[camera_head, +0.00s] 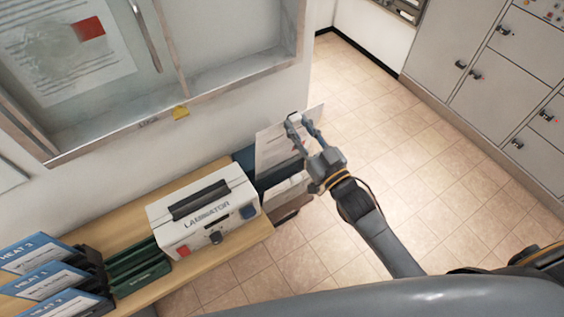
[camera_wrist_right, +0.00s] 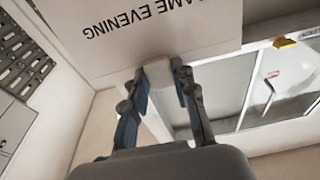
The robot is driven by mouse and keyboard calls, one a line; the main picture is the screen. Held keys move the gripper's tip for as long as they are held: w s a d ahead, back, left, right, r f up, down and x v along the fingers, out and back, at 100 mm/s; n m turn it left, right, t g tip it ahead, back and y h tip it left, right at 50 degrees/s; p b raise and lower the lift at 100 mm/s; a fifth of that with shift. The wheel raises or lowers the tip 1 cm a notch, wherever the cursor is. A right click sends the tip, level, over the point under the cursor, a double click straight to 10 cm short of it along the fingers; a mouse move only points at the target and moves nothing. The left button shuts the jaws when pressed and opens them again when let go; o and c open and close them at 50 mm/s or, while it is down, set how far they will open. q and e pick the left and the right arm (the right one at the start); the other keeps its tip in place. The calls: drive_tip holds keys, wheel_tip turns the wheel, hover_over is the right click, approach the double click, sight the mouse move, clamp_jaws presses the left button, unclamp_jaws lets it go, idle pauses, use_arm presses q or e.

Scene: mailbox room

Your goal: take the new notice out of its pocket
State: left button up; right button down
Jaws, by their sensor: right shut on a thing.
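The new notice (camera_head: 279,147) is a white sheet standing upright at the right end of the wooden shelf, by the wall. My right gripper (camera_head: 302,121) is shut on its upper edge. In the right wrist view the notice (camera_wrist_right: 150,55) shows printed words reading "GAME EVENING", upside down, with my right gripper's fingertips (camera_wrist_right: 160,68) at its edge. The pocket (camera_head: 284,192) appears to be the pale holder below the sheet at the shelf's end. I cannot tell whether the sheet's lower edge is still inside it. My left gripper is not in view.
A white laminator (camera_head: 203,212) stands on the wooden shelf (camera_head: 115,222), left of the pocket. Blue-labelled boxes (camera_head: 45,262) and a green box (camera_head: 137,270) are further left. A glass-fronted notice case (camera_head: 160,75) hangs above. Tiled floor (camera_head: 350,110) is clear toward the grey lockers (camera_head: 505,85).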

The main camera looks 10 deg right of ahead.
wheel_tip(320, 180, up, 7)
drive_tip(key=s+p, duration=0.1)
drive_tip(key=p, duration=0.1)
drive_tip(key=shift+d+f, duration=0.2)
drive_tip(key=shift+s+d, duration=0.1)
drive_tip(key=shift+s, duration=0.1)
idle(0.3)
drive_tip(key=shift+r+v, duration=0.2)
drive_tip(key=shift+v, duration=1.1)
drive_tip(key=shift+s, duration=0.15)
drive_tip(key=r+v, duration=0.1)
drive_tip(key=v, duration=0.5)
drive_tip(key=shift+s+d, duration=0.2)
drive_tip(key=shift+s, duration=0.25)
